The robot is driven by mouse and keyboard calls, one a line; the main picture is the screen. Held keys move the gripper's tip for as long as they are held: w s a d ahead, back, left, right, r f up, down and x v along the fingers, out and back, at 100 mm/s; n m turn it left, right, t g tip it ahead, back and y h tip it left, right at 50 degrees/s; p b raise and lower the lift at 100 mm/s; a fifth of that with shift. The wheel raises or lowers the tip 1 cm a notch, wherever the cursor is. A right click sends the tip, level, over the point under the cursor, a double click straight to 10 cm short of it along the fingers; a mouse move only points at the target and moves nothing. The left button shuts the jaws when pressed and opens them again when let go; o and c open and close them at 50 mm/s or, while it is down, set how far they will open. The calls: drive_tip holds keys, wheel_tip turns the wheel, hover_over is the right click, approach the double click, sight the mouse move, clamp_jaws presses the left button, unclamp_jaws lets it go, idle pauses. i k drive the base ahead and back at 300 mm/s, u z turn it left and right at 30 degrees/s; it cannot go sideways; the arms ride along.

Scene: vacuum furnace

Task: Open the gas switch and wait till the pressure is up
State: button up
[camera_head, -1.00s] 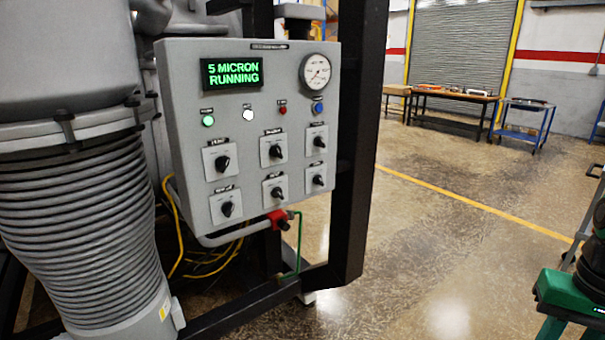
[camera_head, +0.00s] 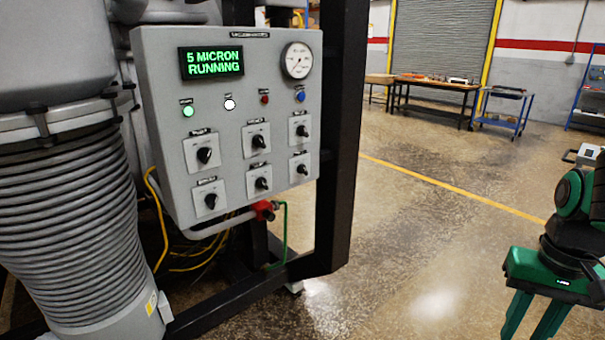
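A grey control panel (camera_head: 231,193) fills the centre left. Its display (camera_head: 211,62) reads "5 MICRON RUNNING" in green. A round pressure gauge (camera_head: 298,60) sits at its top right. Several black rotary switches are set in two rows, such as the upper-left one (camera_head: 204,155) and the upper-right one (camera_head: 302,131). Their labels are too small to read, so I cannot tell which is the gas switch. My green gripper (camera_head: 540,312) is at the lower right, fingers pointing down, spread apart and empty. It is well away from the panel; its tips are cut off by the frame.
A ribbed grey bellows pipe (camera_head: 75,230) stands left of the panel. A black frame post (camera_head: 340,140) rises on its right. A red valve fitting (camera_head: 264,210) with a green hose is below. Open floor lies between panel and gripper. A workbench (camera_head: 433,84) is far back.

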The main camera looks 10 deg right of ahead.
sight(301, 169)
drive_tip(key=k, duration=1.3)
drive_tip(key=z, duration=0.5)
drive_tip(key=i, duration=1.65)
drive_tip(key=u, duration=0.5)
